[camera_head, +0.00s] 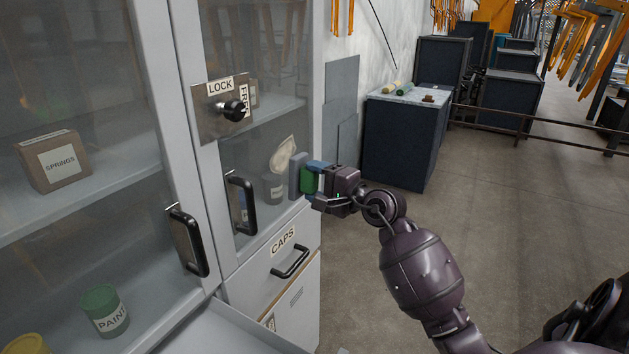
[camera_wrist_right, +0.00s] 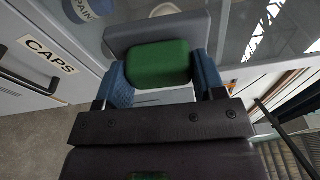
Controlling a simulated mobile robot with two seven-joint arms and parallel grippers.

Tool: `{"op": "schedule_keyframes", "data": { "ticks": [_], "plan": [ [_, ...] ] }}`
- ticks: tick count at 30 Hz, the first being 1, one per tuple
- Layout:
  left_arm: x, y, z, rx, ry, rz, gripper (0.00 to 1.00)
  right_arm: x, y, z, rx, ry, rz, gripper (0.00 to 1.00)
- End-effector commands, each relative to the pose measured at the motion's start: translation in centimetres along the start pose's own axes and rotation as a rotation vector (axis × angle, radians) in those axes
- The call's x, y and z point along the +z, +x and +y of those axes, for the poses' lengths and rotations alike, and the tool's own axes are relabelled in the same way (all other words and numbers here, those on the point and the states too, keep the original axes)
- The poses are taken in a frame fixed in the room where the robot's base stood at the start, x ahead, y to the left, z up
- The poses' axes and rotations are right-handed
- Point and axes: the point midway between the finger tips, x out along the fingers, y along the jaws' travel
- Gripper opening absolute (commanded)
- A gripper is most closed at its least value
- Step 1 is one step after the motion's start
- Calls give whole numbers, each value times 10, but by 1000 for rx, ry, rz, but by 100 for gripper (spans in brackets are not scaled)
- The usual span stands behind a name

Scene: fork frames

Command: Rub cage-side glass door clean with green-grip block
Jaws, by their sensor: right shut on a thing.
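The right-hand glass door (camera_head: 240,150) of a grey cabinet is on the side towards the mesh cage. A pale patch (camera_head: 284,154) shows at its glass, just above and left of the block. My right gripper (camera_head: 317,179) is shut on the green grip of the block (camera_head: 307,180). Blue fingers hold the green grip from both sides in the right wrist view (camera_wrist_right: 160,64). The block's grey pad faces the glass near the door's right edge; I cannot tell whether it touches. My left gripper is out of view.
The door has a black handle (camera_head: 242,204) and a LOCK/FREE knob (camera_head: 234,109). A CAPS drawer (camera_head: 288,262) is below. The left glass door (camera_head: 80,130) shows a SPRINGS box and paint cans behind it. A dark bench (camera_head: 407,140) stands behind; floor to the right is open.

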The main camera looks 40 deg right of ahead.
Motion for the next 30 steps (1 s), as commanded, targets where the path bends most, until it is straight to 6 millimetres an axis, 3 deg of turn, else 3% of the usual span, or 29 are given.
{"op": "schedule_keyframes", "data": {
  "ticks": [15,30],
  "plan": [
    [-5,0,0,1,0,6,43,7,44,0,0,0,0,33],
    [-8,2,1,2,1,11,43,8,50,0,1,-1,-1,33]
  ]
}}
